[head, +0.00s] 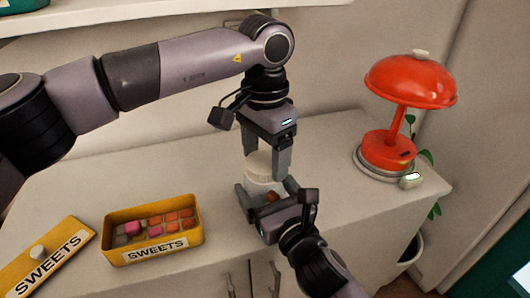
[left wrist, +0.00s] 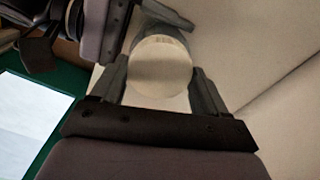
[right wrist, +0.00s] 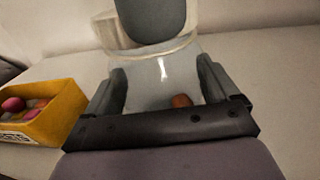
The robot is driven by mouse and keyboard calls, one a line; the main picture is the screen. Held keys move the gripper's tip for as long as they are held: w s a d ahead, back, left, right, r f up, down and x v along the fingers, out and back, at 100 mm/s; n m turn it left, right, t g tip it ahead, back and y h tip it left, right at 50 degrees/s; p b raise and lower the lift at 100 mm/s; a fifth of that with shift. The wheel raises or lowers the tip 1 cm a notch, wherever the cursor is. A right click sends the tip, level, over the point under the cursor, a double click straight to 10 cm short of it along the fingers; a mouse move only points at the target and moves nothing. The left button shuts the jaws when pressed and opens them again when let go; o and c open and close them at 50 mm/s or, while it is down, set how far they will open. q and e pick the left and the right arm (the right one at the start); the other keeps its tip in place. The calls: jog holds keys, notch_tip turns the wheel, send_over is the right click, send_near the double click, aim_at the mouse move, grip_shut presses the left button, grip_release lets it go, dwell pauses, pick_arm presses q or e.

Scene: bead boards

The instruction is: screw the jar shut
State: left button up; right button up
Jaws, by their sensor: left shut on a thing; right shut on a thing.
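The glass jar (head: 262,187) stands upright near the front of the white counter. It fills the middle of the right wrist view (right wrist: 160,78), with a small brown-red piece (right wrist: 181,100) inside. Its white ridged lid (head: 259,164) is at the jar's mouth and shows from above as a pale disc in the left wrist view (left wrist: 160,66). My left gripper (head: 264,165) points down from above, shut on the lid. My right gripper (head: 265,190) comes from the front, shut around the jar's body. A left finger partly hides the lid, so I cannot tell how it sits on the rim.
An open yellow sweets tin (head: 188,236) holding several pink and orange sweets stands to the left. Its yellow lid (head: 70,258) with a white knob lies beside it. A red lamp (head: 390,149) stands at the right, with a plant (head: 426,157) behind. The counter's back left is clear.

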pick_arm(q)
jog(key=o, duration=1)
jog(key=shift+r, duration=2.3)
jog(key=shift+c, duration=0.4)
